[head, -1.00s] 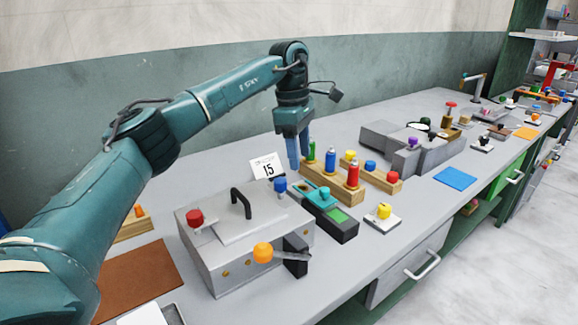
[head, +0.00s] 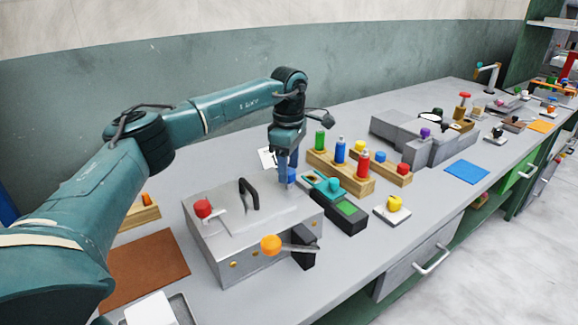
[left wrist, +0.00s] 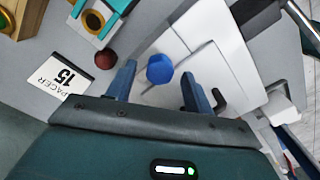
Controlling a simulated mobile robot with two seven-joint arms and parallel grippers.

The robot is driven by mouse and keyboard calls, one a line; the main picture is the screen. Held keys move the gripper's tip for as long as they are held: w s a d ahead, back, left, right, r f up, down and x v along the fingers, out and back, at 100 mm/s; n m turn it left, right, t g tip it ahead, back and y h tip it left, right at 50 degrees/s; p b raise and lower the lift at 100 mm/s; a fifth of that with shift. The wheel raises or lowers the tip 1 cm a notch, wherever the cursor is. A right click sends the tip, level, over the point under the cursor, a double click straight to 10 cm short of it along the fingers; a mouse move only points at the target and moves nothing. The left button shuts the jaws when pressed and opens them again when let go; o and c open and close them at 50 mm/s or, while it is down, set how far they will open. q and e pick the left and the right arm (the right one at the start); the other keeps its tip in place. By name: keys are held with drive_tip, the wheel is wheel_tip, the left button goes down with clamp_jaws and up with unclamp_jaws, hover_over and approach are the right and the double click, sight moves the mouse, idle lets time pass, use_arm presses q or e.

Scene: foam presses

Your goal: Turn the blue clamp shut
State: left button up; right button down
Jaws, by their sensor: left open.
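The grey metal press (head: 245,255) stands on the bench with a black handle on its lid. The blue clamp (head: 292,176) is a small blue knob at its back right corner, partly hidden by my left gripper (head: 287,177). In the left wrist view the blue clamp (left wrist: 160,69) is a faceted knob lying between the two fingertips of the left gripper (left wrist: 159,72). The fingers are open, with a gap to the knob on each side. Whether they are level with the knob in height I cannot tell. My right gripper is out of view.
To the right are a teal-topped device (head: 347,209) and a wooden rack (head: 352,182) with coloured bottles.

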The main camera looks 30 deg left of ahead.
use_arm(q)
drive_tip(key=shift+f, duration=0.45)
drive_tip(key=c, duration=1)
drive_tip(key=shift+o, duration=0.2)
